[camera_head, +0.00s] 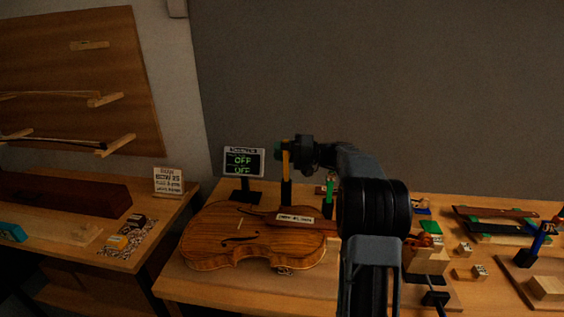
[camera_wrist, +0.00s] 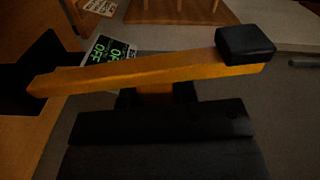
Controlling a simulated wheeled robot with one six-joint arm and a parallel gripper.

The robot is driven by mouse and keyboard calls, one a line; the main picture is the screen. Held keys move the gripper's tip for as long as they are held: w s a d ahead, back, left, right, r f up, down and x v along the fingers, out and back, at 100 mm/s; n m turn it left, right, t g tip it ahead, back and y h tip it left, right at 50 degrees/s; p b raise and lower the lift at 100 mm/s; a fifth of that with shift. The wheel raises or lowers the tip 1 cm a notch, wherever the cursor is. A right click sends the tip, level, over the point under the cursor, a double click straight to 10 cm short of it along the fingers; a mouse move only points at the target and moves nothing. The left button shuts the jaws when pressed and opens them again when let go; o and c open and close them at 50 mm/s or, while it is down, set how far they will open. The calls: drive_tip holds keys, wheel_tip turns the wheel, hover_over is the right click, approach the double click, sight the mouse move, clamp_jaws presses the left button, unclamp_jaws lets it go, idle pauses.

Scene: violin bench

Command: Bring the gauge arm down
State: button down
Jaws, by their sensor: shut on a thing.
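The gauge arm (camera_head: 285,162) is an orange-yellow bar standing about upright on a black post (camera_head: 286,193) behind the violin. In the wrist view the gauge arm (camera_wrist: 110,77) runs across the picture, with a black block (camera_wrist: 245,45) at its right end. My gripper (camera_head: 289,150) is at the upper part of the bar in the head view. In the wrist view its dark fingers (camera_wrist: 157,94) are shut on the gauge arm, with orange showing between them. A small display (camera_head: 243,161) reading OFF stands left of the gauge. The exact finger contact is partly hidden.
The violin (camera_head: 225,246) lies on the bench in front of the gauge, with a labelled strip (camera_head: 295,219) on it. Small blocks and tools lie to the right, including a green-topped post (camera_head: 329,190). A side table (camera_head: 150,225) with a sign (camera_head: 168,181) is at left.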

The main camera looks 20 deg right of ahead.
idle(0.3)
drive_tip(key=c, duration=0.9)
unclamp_jaws()
drive_tip(key=b+v, duration=0.1)
drive_tip(key=v, duration=1.2)
drive_tip(key=shift+s+d, duration=0.25)
drive_tip(key=shift+d, duration=0.05)
